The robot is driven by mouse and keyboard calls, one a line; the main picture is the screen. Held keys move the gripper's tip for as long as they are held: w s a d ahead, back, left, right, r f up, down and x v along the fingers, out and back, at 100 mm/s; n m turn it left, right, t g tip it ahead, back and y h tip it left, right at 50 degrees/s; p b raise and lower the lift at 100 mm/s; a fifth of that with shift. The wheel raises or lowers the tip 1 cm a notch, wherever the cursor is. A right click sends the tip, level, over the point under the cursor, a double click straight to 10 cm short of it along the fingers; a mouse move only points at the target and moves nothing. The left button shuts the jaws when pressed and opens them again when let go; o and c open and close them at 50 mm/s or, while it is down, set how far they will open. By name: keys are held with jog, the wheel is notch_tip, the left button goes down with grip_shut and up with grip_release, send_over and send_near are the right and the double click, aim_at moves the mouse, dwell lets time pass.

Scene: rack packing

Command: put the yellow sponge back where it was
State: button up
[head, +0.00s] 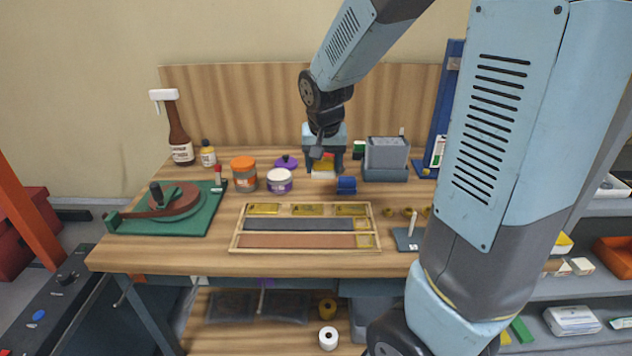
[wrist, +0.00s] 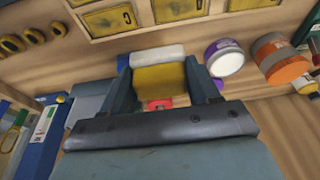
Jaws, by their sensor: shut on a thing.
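My gripper (head: 324,164) is over the back middle of the wooden workbench (head: 200,258). It is shut on the yellow sponge (head: 321,168), which also shows between the fingers in the wrist view (wrist: 159,78). A white block-like piece (wrist: 157,55) shows right by the sponge; I cannot tell whether it is part of it. A small red thing (wrist: 159,104) shows behind the sponge between the fingers. I cannot tell whether the sponge touches the bench.
A purple-labelled jar (head: 279,181) and an orange-lidded jar (head: 244,174) stand left of my gripper. A blue block (head: 346,185) and a grey box (head: 386,158) stand to its right. A wooden tray (head: 233,243) lies in front. A green board (head: 205,222) is at left.

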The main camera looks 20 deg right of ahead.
send_near(314, 190)
jog(key=shift+w+d+f, duration=0.25)
jog(key=shift+d+f, duration=0.15)
jog(key=shift+f, duration=0.3)
jog(key=shift+w+f, duration=0.5)
jog(key=shift+f, duration=1.65)
jog(key=shift+f, duration=0.1)
jog(key=o, duration=1)
jog(key=shift+w, duration=0.1)
